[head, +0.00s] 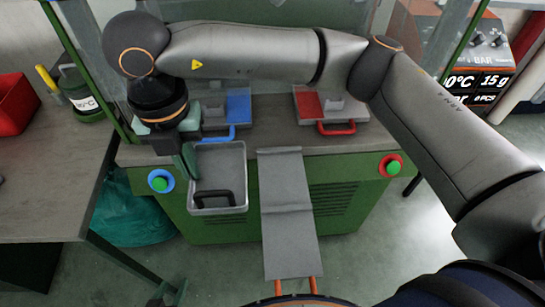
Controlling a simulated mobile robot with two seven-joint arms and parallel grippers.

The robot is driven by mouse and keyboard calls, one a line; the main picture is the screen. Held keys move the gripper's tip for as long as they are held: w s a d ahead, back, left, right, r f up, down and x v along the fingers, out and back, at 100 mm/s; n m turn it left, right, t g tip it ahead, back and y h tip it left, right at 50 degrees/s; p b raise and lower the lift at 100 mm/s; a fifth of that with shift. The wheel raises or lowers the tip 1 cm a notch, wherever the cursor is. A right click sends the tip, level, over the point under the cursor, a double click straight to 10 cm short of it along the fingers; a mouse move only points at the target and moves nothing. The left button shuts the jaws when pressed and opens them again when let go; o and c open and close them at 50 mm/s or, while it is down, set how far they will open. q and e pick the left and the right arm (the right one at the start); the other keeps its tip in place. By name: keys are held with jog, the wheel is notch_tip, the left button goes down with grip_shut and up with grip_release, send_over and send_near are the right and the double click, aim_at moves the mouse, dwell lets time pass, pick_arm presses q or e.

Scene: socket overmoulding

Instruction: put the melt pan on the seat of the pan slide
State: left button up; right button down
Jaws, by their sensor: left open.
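A light grey, open pan with a black handle (219,160), which I take for the melt pan, shows in front of the green machine, overlapping its front edge. My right gripper (187,155) points down at the pan's left rim; its fingers overlap one another, so I cannot tell whether they grip it. A long grey sloping plate (289,228), possibly the pan slide, runs from the bench toward me, right of the pan. I cannot make out its seat for certain. My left gripper (168,291) is open and empty, low at the bottom left, away from the pan.
A blue-marked mould (239,108) and a red-marked mould (307,104) with handles sit on the bench behind. A blue-ringed button (160,181) and a red-ringed button (391,166) are on the machine front. A side table (62,190) stands left.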

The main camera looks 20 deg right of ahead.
aim_at(235, 154)
jog(key=shift+w+d+f, duration=0.15)
jog(key=shift+w+d, duration=0.05)
jog(key=shift+d, duration=0.1)
jog(key=d+f, duration=0.1)
jog(key=d, duration=0.1)
jog(key=w+d+f, duration=0.1)
jog(key=d, duration=0.2)
jog(key=d+f+p, duration=0.1)
jog(key=d, duration=0.1)
jog(key=shift+w+d, duration=0.2)
jog(key=shift+w, duration=0.2)
jog(key=d+f, duration=0.2)
jog(key=w+d+f, duration=0.1)
jog(key=d+f, duration=0.1)
jog(key=f, duration=0.1)
jog(key=shift+w+d+f, duration=0.1)
jog(key=shift+w+d, duration=0.1)
jog(key=shift+w+d+f, duration=0.1)
jog(key=shift+d+f, duration=0.15)
jog(key=shift+f, duration=0.1)
jog(key=f, duration=0.3)
jog(key=shift+d+p, duration=0.3)
jog(key=shift+w+f, duration=0.1)
jog(key=shift+f, duration=0.25)
jog(key=shift+f, duration=0.1)
